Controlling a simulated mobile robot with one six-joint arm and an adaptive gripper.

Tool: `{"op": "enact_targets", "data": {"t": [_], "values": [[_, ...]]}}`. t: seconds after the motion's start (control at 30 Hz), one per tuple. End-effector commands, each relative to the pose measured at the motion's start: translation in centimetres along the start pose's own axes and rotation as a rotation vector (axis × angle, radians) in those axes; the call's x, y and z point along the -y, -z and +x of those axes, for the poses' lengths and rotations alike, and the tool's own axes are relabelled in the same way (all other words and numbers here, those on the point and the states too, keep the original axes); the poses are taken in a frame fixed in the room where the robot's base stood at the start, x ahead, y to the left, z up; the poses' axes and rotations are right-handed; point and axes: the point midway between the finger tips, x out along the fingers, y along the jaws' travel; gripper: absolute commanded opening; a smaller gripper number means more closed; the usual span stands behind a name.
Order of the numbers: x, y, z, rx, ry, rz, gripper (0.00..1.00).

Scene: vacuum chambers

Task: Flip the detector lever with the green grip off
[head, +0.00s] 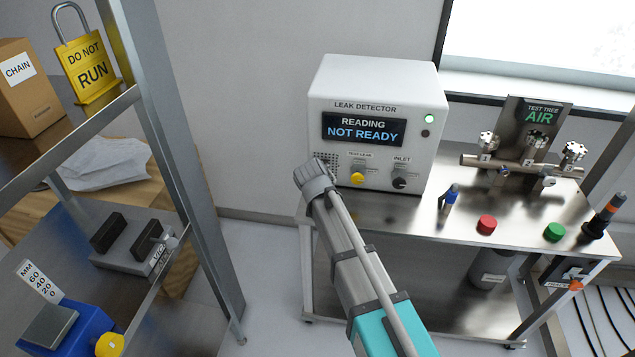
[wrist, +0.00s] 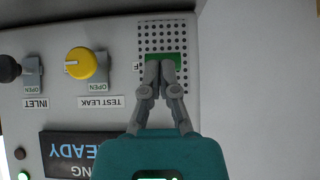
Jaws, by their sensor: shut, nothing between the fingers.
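The white leak detector (head: 380,85) stands on the bench, and its screen reads NOT READY. In the wrist view, which shows the panel (wrist: 115,30) upside down, a green grip (wrist: 163,56) lies across the dotted grille. A partly covered label ending in F is beside it. My gripper (wrist: 160,66) is shut, with its fingertips over the green grip's edge. I cannot tell whether they touch it. The lever's body and position are hidden behind the fingers. In the head view my gripper (head: 314,172) is at the detector's lower left front and hides the lever.
A yellow TEST LEAK knob (head: 357,179) and a black INLET knob (head: 399,183) are right of my gripper. Red (head: 487,225) and green (head: 555,231) buttons and the test tree (head: 525,155) stand farther right. A metal rack (head: 185,150) rises at left.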

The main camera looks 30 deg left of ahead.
Motion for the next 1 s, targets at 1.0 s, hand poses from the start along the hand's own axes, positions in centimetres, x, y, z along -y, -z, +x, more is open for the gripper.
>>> {"op": "enact_targets", "data": {"t": [1.0], "values": [[-0.1,0.7,-0.6,-0.051,-0.001,0.001,0.0]]}}
